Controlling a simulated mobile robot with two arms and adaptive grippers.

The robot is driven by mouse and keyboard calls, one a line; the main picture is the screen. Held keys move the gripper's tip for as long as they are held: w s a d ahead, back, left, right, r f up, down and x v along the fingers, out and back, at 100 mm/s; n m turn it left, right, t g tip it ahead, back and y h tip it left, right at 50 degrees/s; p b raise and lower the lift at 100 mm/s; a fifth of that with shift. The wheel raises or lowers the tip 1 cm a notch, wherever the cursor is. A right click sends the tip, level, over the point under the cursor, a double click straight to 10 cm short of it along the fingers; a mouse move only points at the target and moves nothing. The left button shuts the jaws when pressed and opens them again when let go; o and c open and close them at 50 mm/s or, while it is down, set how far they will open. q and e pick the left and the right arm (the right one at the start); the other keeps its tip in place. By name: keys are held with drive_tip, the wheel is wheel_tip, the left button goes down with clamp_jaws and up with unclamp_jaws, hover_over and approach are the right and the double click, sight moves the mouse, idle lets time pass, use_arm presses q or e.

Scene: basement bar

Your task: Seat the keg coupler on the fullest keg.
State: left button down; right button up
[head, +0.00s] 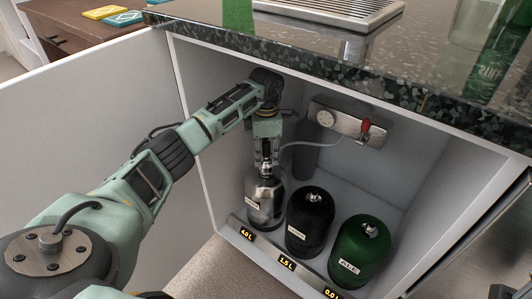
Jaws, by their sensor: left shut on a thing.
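Three kegs stand in a row inside the open cabinet: a silver keg (265,203), a black keg (309,222) and a green keg (358,252) labelled ALE. The displays in front read 4.0 L (246,233) at the silver keg, 1.5 L (287,264) at the black and 0.0 L (332,293) at the green. My left gripper (266,166) points down right over the silver keg's top, shut on the keg coupler, which its fingers mostly hide. A grey hose (312,143) runs to it. I cannot tell whether the coupler touches the keg. My right gripper is out of view.
A regulator plate with a gauge (325,119) and red handle (366,126) is on the back wall, beside a dark grey cylinder (305,155). The stone counter (300,47) overhangs the cabinet. The white door (80,120) stands open at left.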

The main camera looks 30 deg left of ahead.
use_arm(q)
drive_tip(key=shift+r, duration=0.15)
idle(0.3)
drive_tip(key=shift+f, duration=0.6)
drive_tip(key=c, duration=1.3)
unclamp_jaws()
drive_tip(key=shift+c, duration=0.2)
wheel_tip(320, 180, up, 12)
